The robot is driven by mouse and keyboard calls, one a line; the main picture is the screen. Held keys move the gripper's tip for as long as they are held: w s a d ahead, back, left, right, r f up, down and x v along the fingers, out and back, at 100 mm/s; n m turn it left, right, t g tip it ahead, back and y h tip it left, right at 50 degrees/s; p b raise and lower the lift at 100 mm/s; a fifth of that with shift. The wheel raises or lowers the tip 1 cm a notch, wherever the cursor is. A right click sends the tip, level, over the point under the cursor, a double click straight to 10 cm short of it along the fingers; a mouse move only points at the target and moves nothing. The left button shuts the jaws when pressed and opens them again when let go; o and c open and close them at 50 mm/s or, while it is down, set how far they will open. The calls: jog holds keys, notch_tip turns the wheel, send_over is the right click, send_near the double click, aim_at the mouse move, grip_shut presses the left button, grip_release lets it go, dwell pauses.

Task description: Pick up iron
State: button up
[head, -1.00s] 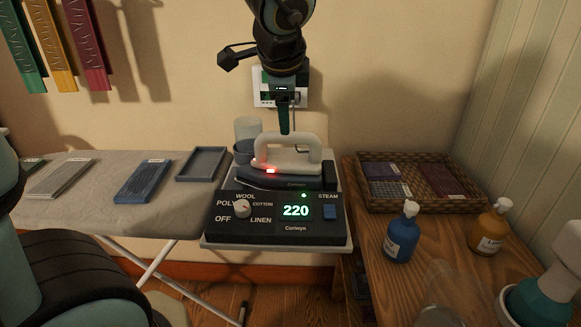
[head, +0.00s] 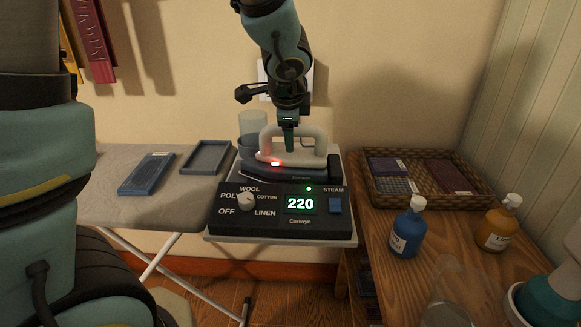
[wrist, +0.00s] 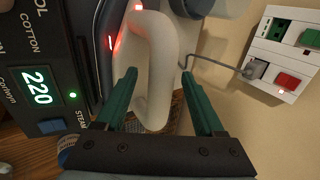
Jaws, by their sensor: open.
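The iron (head: 293,153) has a white loop handle and a dark base with a lit red light. It sits on its station (head: 285,212), whose display reads 220 with a green light on. My gripper (head: 288,145) is open and comes down from above at the iron's handle. In the wrist view, the iron's white handle (wrist: 158,70) lies between the two green fingers of my gripper (wrist: 160,95), with gaps visible beside it. I cannot tell whether a finger touches it.
An ironing board (head: 118,205) with a blue slab (head: 150,174) and a grey tray (head: 206,157) is at left. A clear cup (head: 252,124) stands behind the iron. At right, a wooden table holds a wicker basket (head: 430,199), a blue bottle (head: 408,230) and an amber bottle (head: 495,225).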

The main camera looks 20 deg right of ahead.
grip_shut()
dwell(0.5)
dwell(0.8)
